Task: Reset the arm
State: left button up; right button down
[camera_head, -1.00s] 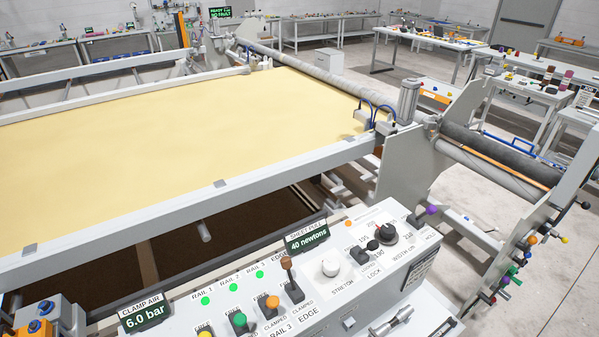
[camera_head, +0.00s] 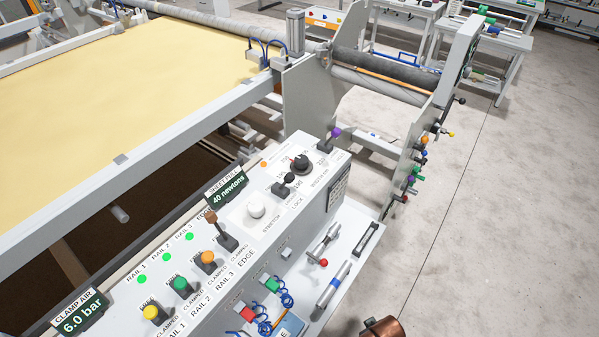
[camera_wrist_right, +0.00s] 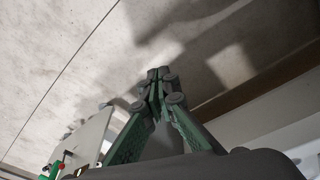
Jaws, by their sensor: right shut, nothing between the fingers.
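My right gripper (camera_wrist_right: 159,76) shows in the right wrist view, with its green fingers together and nothing between them. Its tips stand out over the pale concrete floor, clear of any object. Neither gripper shows in the head view. My left gripper is in no view.
The sloped control console (camera_head: 256,228) carries coloured levers, three lit green rail lamps and displays of 6.0 bar and 40 newtons. A shelf (camera_head: 352,252) with small tools adjoins it. Yellow sheet (camera_head: 120,90) covers the frame. A copper-coloured round thing (camera_head: 381,328) shows at bottom. Floor (camera_head: 490,220) at right is clear.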

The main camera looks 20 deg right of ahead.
jog(key=s+a+f+g+p, duration=0.1)
jog(key=s+f, duration=0.3)
jog(key=f, duration=0.7)
jog(key=s+f+p, duration=0.1)
jog(key=s+f, duration=0.4)
jog(key=f, duration=0.6)
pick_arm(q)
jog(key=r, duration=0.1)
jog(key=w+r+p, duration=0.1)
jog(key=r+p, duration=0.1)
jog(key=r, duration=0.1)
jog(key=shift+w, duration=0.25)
pick_arm(e)
jog(key=s+f, duration=0.4)
jog(key=s, duration=0.3)
jog(key=s+f+n, duration=0.1)
jog(key=s+f, duration=0.3)
jog(key=s, duration=0.4)
jog(key=shift+g+y, duration=0.3)
jog(key=shift+g, duration=0.1)
jog(key=shift+f, duration=0.1)
